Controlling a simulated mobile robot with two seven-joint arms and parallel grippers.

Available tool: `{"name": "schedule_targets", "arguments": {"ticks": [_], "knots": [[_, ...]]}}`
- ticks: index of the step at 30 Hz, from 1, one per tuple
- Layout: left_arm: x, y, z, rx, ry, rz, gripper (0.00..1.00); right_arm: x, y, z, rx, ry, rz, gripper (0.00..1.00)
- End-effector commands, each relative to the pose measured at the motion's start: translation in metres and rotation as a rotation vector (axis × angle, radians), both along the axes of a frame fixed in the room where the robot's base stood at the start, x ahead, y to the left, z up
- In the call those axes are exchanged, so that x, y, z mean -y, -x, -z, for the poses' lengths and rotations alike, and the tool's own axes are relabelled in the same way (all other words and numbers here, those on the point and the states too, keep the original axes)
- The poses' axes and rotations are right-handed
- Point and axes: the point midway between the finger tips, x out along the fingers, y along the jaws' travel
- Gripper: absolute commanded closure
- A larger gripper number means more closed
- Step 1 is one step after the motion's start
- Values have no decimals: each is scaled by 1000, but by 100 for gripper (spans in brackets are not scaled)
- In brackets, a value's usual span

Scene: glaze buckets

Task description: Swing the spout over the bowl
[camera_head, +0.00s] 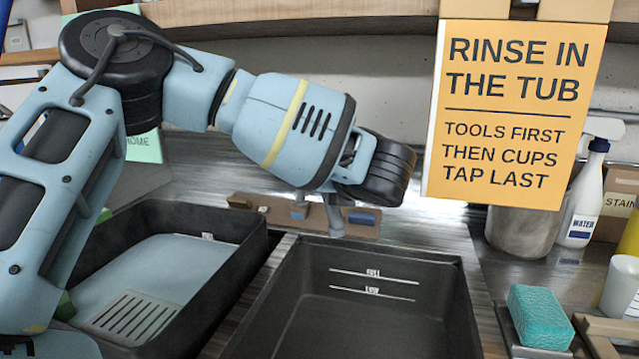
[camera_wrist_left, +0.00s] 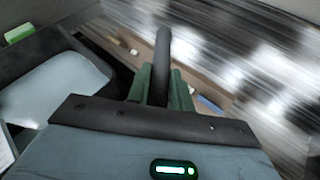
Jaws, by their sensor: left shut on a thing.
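Two dark basins stand side by side: the right one (camera_head: 375,262) is empty with fill marks, and the left one (camera_head: 245,262) has a pale blue drainer inside. A grey metal piece (camera_head: 334,215), which looks like part of the tap, shows behind the right basin's back rim, below my arm. In the wrist view my left gripper (camera_wrist_left: 161,84) has its green fingers shut on a dark rod-like spout (camera_wrist_left: 162,55). In the head view my forearm and wrist hide these fingers and most of the spout. My right gripper is not in view.
A yellow rinse sign (camera_head: 512,105) hangs at the right, close to my wrist. Behind it stand a metal pot (camera_head: 520,228) and a spray bottle (camera_head: 583,195). A teal sponge (camera_head: 540,315) lies right of the basins. A low wooden rail (camera_head: 270,206) runs behind the basins.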

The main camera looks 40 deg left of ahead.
Motion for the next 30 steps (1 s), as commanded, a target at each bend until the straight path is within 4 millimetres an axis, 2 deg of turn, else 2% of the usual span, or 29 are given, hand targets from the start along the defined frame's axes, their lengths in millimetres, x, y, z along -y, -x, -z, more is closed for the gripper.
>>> {"name": "schedule_targets", "arguments": {"ticks": [10, 11, 15, 16, 25, 30], "knots": [[0, 0, 1, -3, 1, -3, 100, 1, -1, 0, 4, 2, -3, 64], [0, 0, 1, -3, 1, -3, 77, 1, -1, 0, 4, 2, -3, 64], [0, 0, 0, -3, 0, -3, 59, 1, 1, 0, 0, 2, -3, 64], [0, 0, 0, -2, 1, -3, 57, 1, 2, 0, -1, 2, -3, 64], [2, 0, -1, -1, 0, -2, 57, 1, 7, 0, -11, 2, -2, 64], [18, 6, -7, -1, 2, 1, 57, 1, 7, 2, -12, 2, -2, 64]]}}
